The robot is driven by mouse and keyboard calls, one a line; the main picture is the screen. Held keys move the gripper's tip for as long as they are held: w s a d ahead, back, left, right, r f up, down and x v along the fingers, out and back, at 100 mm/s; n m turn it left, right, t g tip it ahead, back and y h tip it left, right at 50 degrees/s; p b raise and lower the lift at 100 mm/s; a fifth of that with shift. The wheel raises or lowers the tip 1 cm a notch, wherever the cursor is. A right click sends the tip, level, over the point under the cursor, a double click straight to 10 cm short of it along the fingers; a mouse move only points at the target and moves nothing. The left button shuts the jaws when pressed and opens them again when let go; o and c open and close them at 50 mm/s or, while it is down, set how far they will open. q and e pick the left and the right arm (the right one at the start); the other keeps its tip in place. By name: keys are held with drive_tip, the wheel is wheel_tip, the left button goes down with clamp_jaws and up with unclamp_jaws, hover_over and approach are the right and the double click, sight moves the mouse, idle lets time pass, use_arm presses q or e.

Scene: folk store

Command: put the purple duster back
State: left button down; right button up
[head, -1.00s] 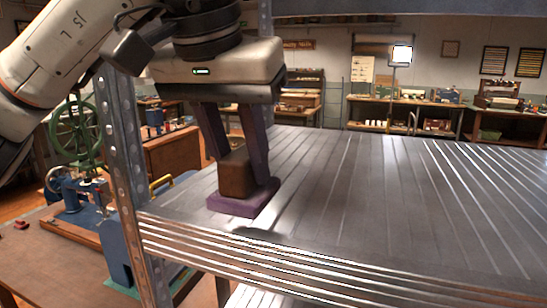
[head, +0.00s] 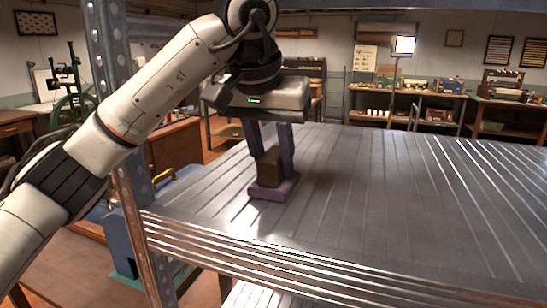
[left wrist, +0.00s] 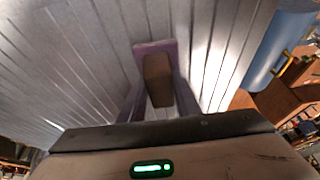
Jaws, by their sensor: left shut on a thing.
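The purple duster (head: 272,190) has a flat purple base and a brown block-shaped grip. It is upright at the left part of the grey metal shelf (head: 400,210), low over the surface or resting on it; I cannot tell which. My left gripper (head: 271,165) points down from above and is shut on the brown grip. In the left wrist view the duster (left wrist: 150,47) shows between the two fingers, with the ribbed shelf behind it. My right gripper is in neither view.
A perforated metal post (head: 107,60) stands at the shelf's left front, close to my left arm. The shelf's front lip (head: 300,262) is raised and ribbed. The shelf is bare to the right. Benches with goods (head: 410,105) stand far behind.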

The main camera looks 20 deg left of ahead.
use_arm(q)
drive_tip(key=c, duration=1.8)
unclamp_jaws()
drive_tip(key=shift+f, duration=0.15)
drive_tip(key=o, duration=0.5)
drive_tip(key=shift+c, duration=0.2)
drive_tip(key=shift+r, duration=0.3)
drive_tip(key=shift+s+a+r+b, duration=0.1)
drive_tip(key=shift+s+r+b, duration=0.3)
drive_tip(key=shift+s+r, duration=0.85)
drive_tip(key=s+b, duration=0.1)
drive_tip(key=s, duration=0.9)
drive_tip(key=shift+a, duration=0.1)
drive_tip(key=shift+s, duration=0.4)
